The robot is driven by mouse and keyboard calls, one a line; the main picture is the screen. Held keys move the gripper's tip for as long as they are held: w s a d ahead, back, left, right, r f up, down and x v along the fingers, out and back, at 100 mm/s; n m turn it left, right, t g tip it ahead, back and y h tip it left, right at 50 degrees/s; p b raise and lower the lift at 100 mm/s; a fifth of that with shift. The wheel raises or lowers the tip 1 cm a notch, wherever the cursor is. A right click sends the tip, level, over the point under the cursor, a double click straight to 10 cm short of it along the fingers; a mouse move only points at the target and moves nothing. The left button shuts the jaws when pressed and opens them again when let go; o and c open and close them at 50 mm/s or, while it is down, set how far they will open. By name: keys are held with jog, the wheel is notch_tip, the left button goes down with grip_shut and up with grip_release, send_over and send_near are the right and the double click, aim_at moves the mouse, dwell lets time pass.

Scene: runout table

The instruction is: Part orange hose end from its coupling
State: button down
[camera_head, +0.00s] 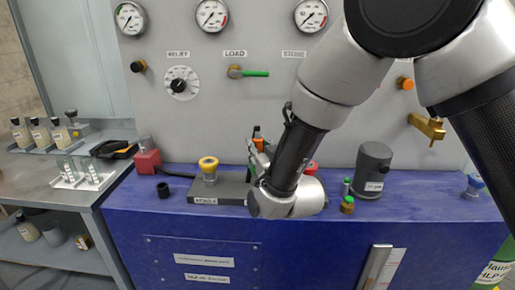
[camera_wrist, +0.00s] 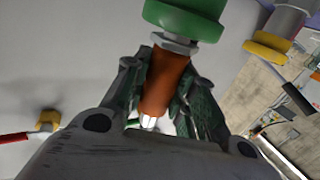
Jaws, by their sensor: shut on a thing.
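The orange hose end (camera_wrist: 165,82) is a short cylinder between my two finger pads in the wrist view. My gripper (camera_wrist: 168,92) is shut on it, one finger on each side. A bright metal tip shows at its lower end. Its upper end meets a grey metal collar (camera_wrist: 175,43) under a round green part (camera_wrist: 183,18), perhaps the coupling; I cannot tell whether they are joined or only touching. My wrist hides much there.
A dark block with a yellow-topped fitting (camera_head: 208,166) stands left of my wrist. A grey cylinder (camera_head: 373,166) and small green-topped fittings (camera_head: 347,204) stand to the right. The gauge panel (camera_head: 200,110) rises close behind.

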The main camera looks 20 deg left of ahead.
aim_at(258, 130)
jog(key=shift+r, duration=0.1)
jog(key=shift+r, duration=3)
